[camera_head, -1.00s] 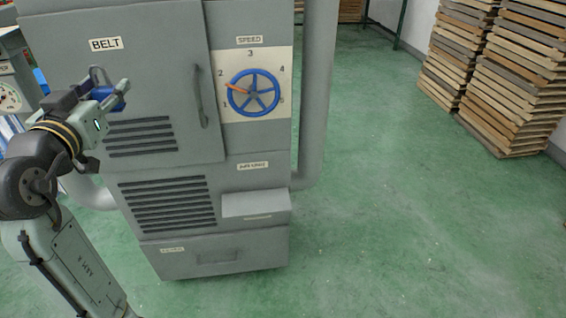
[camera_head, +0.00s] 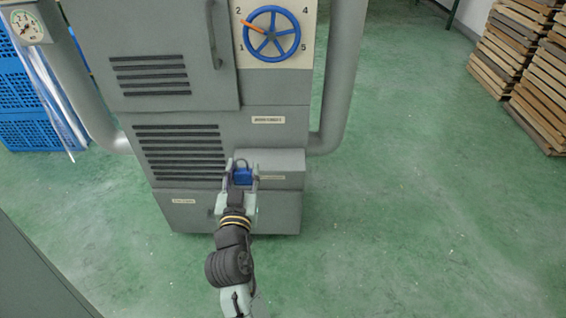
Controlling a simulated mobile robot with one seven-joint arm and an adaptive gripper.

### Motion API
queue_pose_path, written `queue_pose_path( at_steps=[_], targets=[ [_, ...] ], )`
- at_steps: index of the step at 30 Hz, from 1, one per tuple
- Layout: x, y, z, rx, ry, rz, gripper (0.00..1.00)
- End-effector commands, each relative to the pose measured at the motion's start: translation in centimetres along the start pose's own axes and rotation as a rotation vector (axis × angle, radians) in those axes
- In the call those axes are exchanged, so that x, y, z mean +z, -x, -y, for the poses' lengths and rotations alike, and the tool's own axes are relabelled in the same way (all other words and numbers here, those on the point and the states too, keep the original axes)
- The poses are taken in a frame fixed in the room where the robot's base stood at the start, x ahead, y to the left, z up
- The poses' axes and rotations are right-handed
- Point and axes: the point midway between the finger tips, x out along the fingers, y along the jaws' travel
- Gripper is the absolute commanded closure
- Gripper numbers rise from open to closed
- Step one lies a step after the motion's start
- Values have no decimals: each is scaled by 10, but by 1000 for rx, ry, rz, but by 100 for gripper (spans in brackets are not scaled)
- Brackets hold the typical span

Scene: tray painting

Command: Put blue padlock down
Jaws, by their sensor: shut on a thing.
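The blue padlock (camera_head: 242,176) is between the fingers of my gripper (camera_head: 241,172), with its grey shackle upward. My gripper is shut on it. The gripper is in front of the lower part of the grey machine, at the left part of the small box-like ledge (camera_head: 283,160) that juts from it. The padlock overlaps the ledge in the picture; I cannot tell whether it touches it. The gripper hides part of the ledge and of the lower drawer.
The grey machine (camera_head: 275,118) has a blue speed wheel (camera_head: 271,34) and a door handle (camera_head: 212,35) above. Thick pipes flank it. Blue crates (camera_head: 30,130) stand at left, stacked wooden trays (camera_head: 515,60) at right. The green floor (camera_head: 430,220) at right is clear.

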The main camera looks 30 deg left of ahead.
Motion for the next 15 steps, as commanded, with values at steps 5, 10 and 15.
queue_pose_path(
  at_steps=[5, 10, 15],
  targets=[
    [11, -3, -2, -6, 2, -3, 87],
    [11, -42, -5, -6, 3, -5, 87],
    [16, -88, -10, -6, 3, -3, 87]
  ],
)
